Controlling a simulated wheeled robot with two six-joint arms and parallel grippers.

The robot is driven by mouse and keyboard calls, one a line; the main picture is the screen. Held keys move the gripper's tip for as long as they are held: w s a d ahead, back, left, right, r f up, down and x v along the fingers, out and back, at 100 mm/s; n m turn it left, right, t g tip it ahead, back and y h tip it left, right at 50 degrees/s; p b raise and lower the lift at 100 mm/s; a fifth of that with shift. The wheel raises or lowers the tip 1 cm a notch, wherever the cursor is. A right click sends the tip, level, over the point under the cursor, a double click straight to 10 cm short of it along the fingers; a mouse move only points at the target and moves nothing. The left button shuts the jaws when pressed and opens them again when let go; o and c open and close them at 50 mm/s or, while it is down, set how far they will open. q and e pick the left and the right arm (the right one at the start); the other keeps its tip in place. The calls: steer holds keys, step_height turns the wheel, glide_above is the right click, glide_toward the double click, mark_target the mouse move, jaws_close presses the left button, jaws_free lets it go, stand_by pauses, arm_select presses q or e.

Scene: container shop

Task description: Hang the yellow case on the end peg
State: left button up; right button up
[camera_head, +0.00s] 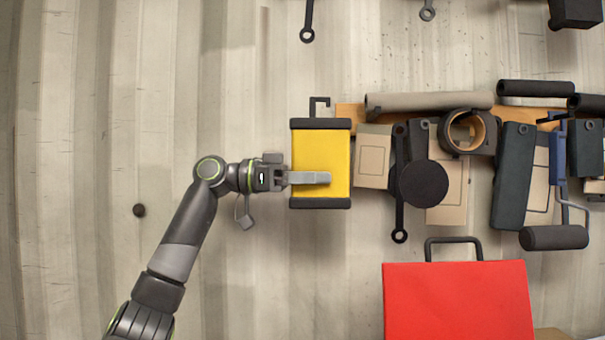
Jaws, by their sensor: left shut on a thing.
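The yellow case (321,151) has black end bars and a small black hook at its top. It is upright in front of the wall, at the left end of a wooden rail (346,113). My left gripper (308,178) reaches in from the left and is shut on the yellow case, with a grey finger lying across its front. Whether the hook sits on a peg cannot be told, and the end peg is not clearly visible. My right gripper is not in view.
Several tools hang close together to the right, including a black round-headed tool (423,184) and a roller (553,238). A red box with a black handle (458,300) stands below. A dark knob (139,210) sits on the otherwise clear wall at left.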

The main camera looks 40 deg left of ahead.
mark_target(337, 176)
arm_select(q)
steer(key=shift+p+x, duration=0.6)
steer(key=shift+x, duration=0.8)
steer(key=shift+w+d+r+p, duration=0.1)
steer(key=shift+w+d+p, duration=0.25)
steer(key=shift+d, duration=0.2)
steer(key=f+p+x, duration=0.1)
steer(key=x, duration=0.5)
steer(key=shift+w+f+p, duration=0.15)
steer(key=shift+w+p, duration=0.05)
steer(key=shift+p, duration=0.2)
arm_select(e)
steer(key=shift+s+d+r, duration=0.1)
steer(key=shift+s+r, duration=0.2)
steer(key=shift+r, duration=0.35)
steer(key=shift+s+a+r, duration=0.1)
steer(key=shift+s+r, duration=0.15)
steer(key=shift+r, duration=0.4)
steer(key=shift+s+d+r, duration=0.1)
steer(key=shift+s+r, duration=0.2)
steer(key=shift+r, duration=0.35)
arm_select(q)
steer(key=shift+d, duration=0.15)
steer(key=o, duration=1.4)
steer(key=shift+s, duration=0.1)
